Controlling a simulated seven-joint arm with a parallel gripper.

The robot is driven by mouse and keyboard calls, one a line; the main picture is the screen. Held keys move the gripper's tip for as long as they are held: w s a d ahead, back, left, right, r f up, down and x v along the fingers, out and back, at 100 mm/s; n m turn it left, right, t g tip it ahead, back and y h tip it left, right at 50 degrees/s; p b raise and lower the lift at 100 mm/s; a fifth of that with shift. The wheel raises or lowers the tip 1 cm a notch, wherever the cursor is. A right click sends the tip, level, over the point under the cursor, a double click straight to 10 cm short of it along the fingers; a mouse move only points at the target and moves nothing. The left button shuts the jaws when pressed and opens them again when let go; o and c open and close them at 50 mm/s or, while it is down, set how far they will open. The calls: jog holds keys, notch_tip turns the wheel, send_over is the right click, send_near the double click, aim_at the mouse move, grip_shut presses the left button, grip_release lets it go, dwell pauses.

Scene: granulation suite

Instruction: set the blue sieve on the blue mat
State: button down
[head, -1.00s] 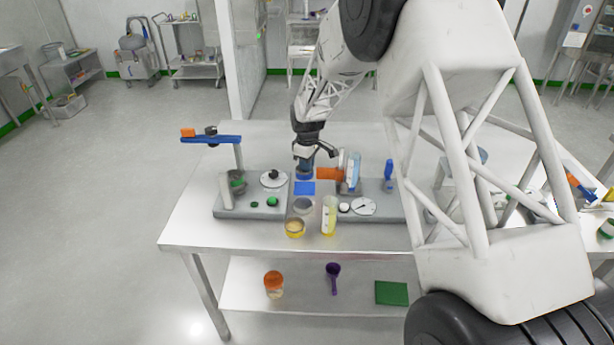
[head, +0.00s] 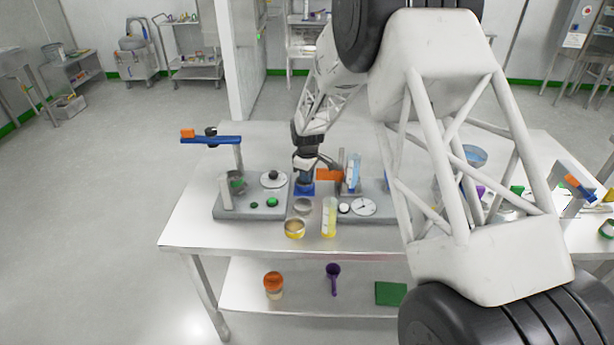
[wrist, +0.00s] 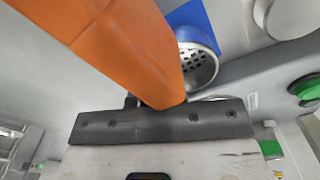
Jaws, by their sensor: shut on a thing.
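The blue sieve (head: 305,182) is held in my gripper (head: 305,172), low over the blue mat (head: 297,193) between two grey stations. From the head camera it overlaps the mat; I cannot tell whether it touches it. In the wrist view, a large orange block hides the fingers and the grip. Beyond it are a perforated metal bowl (wrist: 198,65) and a blue patch of the mat (wrist: 197,18). I cannot tell whether that bowl is the held sieve.
An orange block (head: 328,174) sits close to the right of my gripper. A grey round dish (head: 303,206), a yellow-filled dish (head: 294,228) and a yellow-filled cylinder (head: 329,216) stand in front of the mat.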

jog(key=shift+f, duration=0.2)
jog(key=c, duration=1.2)
grip_release()
notch_tip(320, 180, up, 12)
jog(key=shift+r, duration=0.2)
dwell(0.4)
